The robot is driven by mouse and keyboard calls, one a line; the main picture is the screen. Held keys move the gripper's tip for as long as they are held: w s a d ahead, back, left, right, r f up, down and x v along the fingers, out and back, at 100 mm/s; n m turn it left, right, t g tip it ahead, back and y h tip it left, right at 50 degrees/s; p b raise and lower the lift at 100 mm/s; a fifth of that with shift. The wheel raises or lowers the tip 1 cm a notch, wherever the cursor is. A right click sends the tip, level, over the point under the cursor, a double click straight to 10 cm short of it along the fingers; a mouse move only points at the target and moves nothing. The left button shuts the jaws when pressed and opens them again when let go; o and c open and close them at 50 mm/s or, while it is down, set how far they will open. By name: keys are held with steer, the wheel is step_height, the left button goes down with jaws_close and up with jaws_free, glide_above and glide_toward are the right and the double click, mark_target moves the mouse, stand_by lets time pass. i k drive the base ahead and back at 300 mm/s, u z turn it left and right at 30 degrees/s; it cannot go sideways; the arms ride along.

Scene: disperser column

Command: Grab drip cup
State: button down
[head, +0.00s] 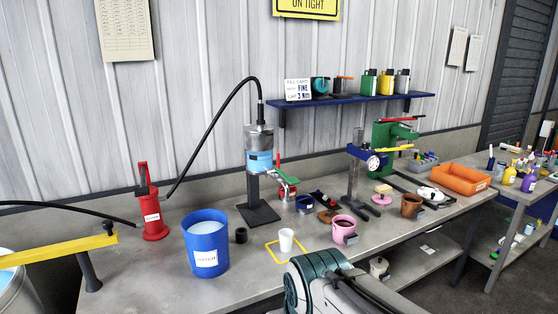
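Several cups stand on the grey workbench, and I cannot tell for sure which one is the drip cup. A small dark blue cup (304,204) with a pale label stands just right of the dispenser column (259,148), near its red and green tap (286,178). A small white cup (286,240) stands upright inside a yellow outlined square (272,249). A small black cup (241,235) stands left of it. My arm enters at the bottom centre, in front of the bench. My gripper is not visible, and nothing is seen held.
A blue bucket (206,243) and red pump (152,212) stand on the left. A black hose arches above the bench (212,126). A pink mug (344,229), brown mug (411,206) and orange tray (460,179) stand to the right. Bare bench surface surrounds the white cup.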

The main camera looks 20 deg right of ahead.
mark_target(287, 241)
steer(key=u, duration=0.55)
steer(key=i, duration=1.5)
steer(key=z, duration=0.65)
steer(key=k, duration=0.65)
steer(key=z, duration=0.1)
